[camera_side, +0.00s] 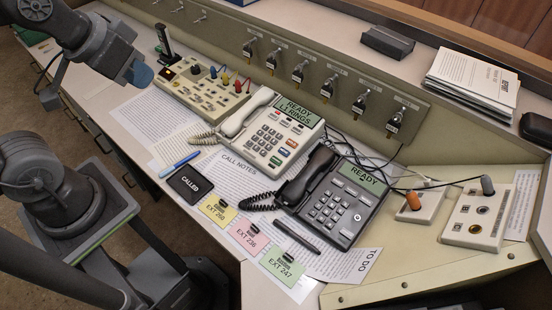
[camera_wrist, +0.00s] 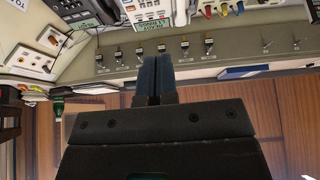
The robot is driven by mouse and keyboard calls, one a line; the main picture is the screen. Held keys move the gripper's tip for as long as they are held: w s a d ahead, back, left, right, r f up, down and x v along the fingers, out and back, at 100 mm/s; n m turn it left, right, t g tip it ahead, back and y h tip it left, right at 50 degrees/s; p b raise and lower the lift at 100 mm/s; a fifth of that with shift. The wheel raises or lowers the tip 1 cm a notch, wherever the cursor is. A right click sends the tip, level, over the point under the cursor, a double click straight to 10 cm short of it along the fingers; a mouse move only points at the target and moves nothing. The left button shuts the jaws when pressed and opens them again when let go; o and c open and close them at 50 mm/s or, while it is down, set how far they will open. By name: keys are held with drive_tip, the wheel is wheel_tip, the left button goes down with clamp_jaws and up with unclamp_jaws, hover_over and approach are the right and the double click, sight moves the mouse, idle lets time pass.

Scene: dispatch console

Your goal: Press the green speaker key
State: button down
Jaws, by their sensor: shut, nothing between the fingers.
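The white desk phone (camera_side: 262,140) stands mid-console, with its handset on its left side and a green screen reading "READY L1 RINGS". Small coloured keys sit at the lower right of its keypad; a green one (camera_side: 276,161) shows there, tiny. In the wrist view the white phone (camera_wrist: 150,12) is cut off by the top edge, and I cannot make out the green key. My gripper (camera_wrist: 158,60) is shut and empty, its two dark blue fingers side by side. In the side view my gripper (camera_side: 140,75) is at upper left, apart from the phone.
A dark phone (camera_side: 335,195) stands right of the white one. A panel of key switches (camera_side: 300,68) runs behind. A pen (camera_side: 180,164), a black "CALLED" pad (camera_side: 190,184) and coloured notes (camera_side: 250,236) lie in front.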

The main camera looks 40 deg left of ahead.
drive_tip(key=w+d+f+n+t+h, duration=0.1)
drive_tip(key=w+d+f, duration=0.1)
drive_tip(key=w+f, duration=0.3)
drive_tip(key=w+d+f+n+t, duration=0.1)
drive_tip(key=w+d+f, duration=0.1)
drive_tip(key=w, duration=0.5)
drive_tip(key=n+t+h, duration=0.2)
drive_tip(key=n+t, duration=0.1)
hover_over(273, 161)
drive_tip(key=s, duration=0.2)
wheel_tip(273, 161, down, 13)
drive_tip(key=shift+w, duration=0.25)
drive_tip(key=shift+w+f, duration=0.25)
drive_tip(key=shift+f, duration=1.2)
drive_tip(key=shift+w+f, duration=0.2)
drive_tip(key=shift+f, duration=1.25)
drive_tip(key=shift+w+f, duration=0.25)
drive_tip(key=shift+f, duration=1.2)
drive_tip(key=shift+f, duration=0.1)
drive_tip(key=shift+f, duration=0.3)
